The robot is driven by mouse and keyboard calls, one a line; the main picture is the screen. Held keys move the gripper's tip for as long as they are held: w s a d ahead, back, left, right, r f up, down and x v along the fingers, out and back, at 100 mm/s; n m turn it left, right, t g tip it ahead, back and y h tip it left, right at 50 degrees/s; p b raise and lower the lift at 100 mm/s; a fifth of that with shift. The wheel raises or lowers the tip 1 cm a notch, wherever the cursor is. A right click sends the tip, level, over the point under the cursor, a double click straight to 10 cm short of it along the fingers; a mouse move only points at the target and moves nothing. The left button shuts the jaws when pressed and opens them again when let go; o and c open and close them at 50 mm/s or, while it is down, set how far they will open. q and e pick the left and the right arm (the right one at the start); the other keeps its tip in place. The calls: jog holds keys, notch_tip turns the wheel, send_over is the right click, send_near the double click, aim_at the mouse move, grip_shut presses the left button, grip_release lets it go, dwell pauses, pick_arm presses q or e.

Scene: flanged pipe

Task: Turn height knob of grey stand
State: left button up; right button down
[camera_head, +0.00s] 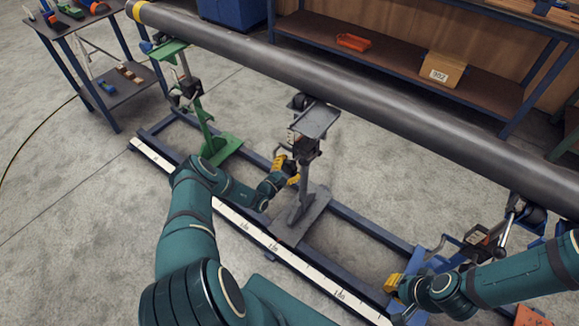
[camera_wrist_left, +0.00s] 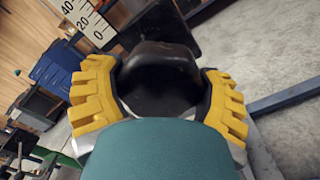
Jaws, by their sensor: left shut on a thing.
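The grey stand (camera_head: 302,200) stands on the rail in the middle of the head view, under the long dark pipe (camera_head: 330,73). My left gripper (camera_head: 286,169) is at the left side of its column. In the left wrist view my left gripper's yellow fingers (camera_wrist_left: 160,98) close around the black height knob (camera_wrist_left: 160,65) from both sides. The knob is hidden by the gripper in the head view. A white scale plate (camera_wrist_left: 85,20) with numbers shows beyond it. My right gripper (camera_head: 393,285) is low by the blue stand (camera_head: 440,262); its fingertips are too small to read.
A green stand (camera_head: 219,146) carries the pipe at the left. The blue rail frame (camera_head: 365,233) with a white ruler strip (camera_head: 270,245) runs along the floor. A tool cart (camera_head: 110,60) stands at the left, and a shelf (camera_head: 400,62) stands behind the pipe.

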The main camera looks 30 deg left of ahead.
pick_arm(q)
jog(key=o, duration=1.1)
jog(key=shift+s, duration=0.1)
jog(key=s, duration=0.8)
jog(key=s+a, duration=0.1)
jog(key=s, duration=0.3)
jog(key=shift+w, duration=0.1)
